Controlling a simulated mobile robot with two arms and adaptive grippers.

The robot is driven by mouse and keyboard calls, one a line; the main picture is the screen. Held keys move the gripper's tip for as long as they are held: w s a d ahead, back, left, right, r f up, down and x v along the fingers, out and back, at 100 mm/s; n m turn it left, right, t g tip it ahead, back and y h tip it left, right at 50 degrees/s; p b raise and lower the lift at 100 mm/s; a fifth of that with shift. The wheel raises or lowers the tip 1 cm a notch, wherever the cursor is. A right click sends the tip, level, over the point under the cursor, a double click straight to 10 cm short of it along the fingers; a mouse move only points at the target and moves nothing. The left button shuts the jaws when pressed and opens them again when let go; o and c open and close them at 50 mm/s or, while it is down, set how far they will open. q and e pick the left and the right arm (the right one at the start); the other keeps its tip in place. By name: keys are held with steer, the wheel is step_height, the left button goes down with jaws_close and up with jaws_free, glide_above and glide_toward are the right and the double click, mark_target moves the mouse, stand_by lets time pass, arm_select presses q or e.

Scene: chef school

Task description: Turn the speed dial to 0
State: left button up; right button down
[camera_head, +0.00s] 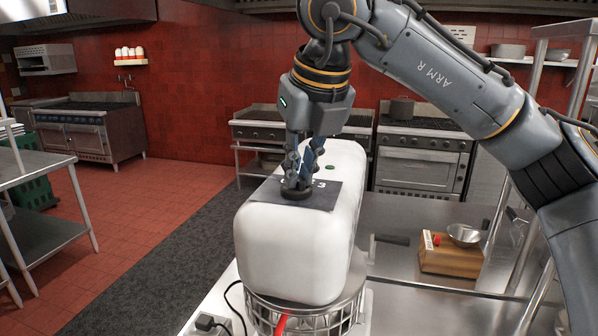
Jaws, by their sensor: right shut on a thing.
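A large white mixer (295,245) stands on the metal counter, with a dark label plate (322,197) on its top. The speed dial (296,193) is a dark round knob on that plate. My right gripper (297,185) points straight down from above, with its fingers shut on the dial. The fingers hide most of the dial and part of its markings, and a "3" shows to their right. I cannot tell which number the dial points to. A small green button (330,167) is on the mixer top behind the gripper. My left gripper is not in view.
A wire guard (312,318) and a red handle (281,325) are below the mixer head. A wooden box (450,258) and a metal bowl (464,234) are on the counter to the right. Metal shelf posts stand at the right. Stoves line the back wall.

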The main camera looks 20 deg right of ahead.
steer(key=c, duration=1.4)
jaws_free()
steer(key=v, duration=1.2)
steer(key=shift+s, duration=0.1)
